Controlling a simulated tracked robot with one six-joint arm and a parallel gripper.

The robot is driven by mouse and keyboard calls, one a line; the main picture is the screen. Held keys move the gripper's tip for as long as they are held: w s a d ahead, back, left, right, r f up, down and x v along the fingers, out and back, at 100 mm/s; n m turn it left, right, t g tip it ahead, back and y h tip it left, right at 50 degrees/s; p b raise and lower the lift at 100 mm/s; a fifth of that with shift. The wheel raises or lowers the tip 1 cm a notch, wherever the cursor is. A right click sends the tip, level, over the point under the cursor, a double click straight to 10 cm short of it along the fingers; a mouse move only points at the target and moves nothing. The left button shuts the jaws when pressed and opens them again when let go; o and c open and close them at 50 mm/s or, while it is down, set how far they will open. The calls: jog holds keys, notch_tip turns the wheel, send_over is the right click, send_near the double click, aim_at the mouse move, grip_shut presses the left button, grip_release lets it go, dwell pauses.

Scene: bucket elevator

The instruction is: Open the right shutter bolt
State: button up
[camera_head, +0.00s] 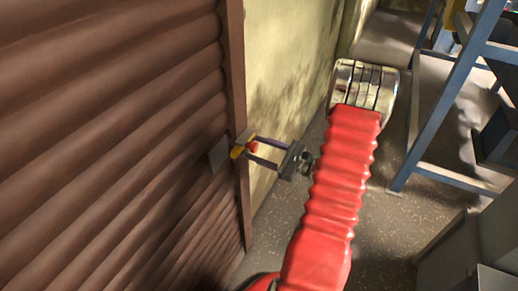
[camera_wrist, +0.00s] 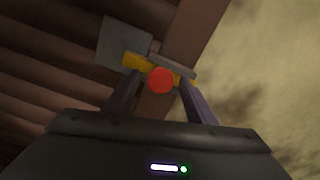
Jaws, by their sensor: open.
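The right shutter bolt (camera_head: 237,152) is a yellow bar with a red knob (camera_head: 253,147), at the right edge of the brown shutter (camera_head: 120,130). A grey plate (camera_head: 219,154) sits behind it on the slats. In the wrist view the yellow bolt (camera_wrist: 133,60) lies across the shutter's edge, with the red knob (camera_wrist: 160,80) facing me. My gripper (camera_head: 254,149) is open, its two dark fingers reaching to the bolt. In the wrist view the knob is between the fingertips, one on each side. I cannot tell whether either finger touches it.
A brown frame post (camera_head: 236,90) borders the shutter, and a stained yellowish wall (camera_head: 282,60) is beside it. Blue metal racks (camera_head: 450,95) stand on the right. Speckled floor (camera_head: 385,235) is open between my arm and the racks. A grey box (camera_head: 450,255) is at lower right.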

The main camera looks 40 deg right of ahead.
jog(key=shift+w+a, duration=0.1)
jog(key=shift+w, duration=0.1)
jog(key=shift+c, duration=0.5)
grip_shut()
